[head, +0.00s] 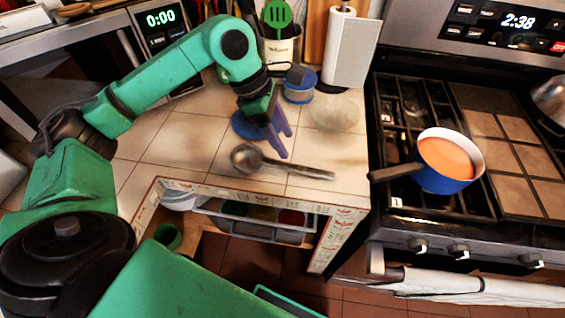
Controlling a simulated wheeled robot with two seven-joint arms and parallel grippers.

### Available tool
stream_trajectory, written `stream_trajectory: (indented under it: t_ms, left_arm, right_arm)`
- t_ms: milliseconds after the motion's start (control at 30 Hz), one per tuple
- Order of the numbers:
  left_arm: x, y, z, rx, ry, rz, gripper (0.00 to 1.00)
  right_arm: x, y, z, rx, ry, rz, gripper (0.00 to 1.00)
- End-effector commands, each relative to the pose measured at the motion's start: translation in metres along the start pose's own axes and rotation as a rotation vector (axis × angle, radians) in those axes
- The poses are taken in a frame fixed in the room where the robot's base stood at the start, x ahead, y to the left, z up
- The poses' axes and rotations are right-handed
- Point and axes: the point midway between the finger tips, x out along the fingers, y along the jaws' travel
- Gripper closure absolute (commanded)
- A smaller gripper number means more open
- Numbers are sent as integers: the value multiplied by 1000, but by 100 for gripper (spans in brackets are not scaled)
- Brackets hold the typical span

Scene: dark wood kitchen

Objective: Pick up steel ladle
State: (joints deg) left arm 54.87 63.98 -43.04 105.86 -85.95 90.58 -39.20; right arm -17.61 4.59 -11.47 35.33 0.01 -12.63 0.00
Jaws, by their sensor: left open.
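The steel ladle (296,168) lies on the tiled counter near its front edge. Its round bowl is at the left and its handle points right. My left gripper (284,146) hangs above the counter just behind the ladle, fingers pointing down toward it. It is open and holds nothing. The fingertips look close to the ladle's handle near the bowl, but I cannot tell the exact gap. My right gripper is not in view.
A blue-lidded container (299,87), a glass bowl (334,113), a paper towel roll (352,48) and a utensil crock (281,50) stand behind. A blue pot (443,178) sits on the stove at right. Open shelves lie below the counter edge.

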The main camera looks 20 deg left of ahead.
Motion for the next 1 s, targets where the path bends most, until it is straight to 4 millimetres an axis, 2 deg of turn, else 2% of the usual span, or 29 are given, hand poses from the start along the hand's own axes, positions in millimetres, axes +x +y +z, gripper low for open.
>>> stream_trajectory:
  t_ms: [33,100,267,367,433,500,600,767,900,933,1000]
  left_arm:
    - [9,-1,2,0,1,-6,39]
    - [26,-1,2,0,0,-5,39]
    - [49,0,1,1,0,-2,39]
    - [64,2,2,-1,-1,-5,39]
    - [78,3,1,0,-1,-5,39]
    - [92,4,0,0,-1,-3,39]
    - [101,4,0,1,-2,0,39]
    - [102,4,-1,1,-1,1,39]
    - [101,4,-1,1,-1,1,92]
    - [101,4,-1,1,-1,1,100]
    - [101,4,-1,1,-1,1,100]
  right_arm:
    - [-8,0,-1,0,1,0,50]
    - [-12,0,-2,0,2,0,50]
    - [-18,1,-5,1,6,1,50]
    - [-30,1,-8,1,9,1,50]
    - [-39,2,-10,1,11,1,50]
    - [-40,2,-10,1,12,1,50]
    - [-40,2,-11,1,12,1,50]
    - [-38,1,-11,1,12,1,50]
    - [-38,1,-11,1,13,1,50]
    - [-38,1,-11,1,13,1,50]
    - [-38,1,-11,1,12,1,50]
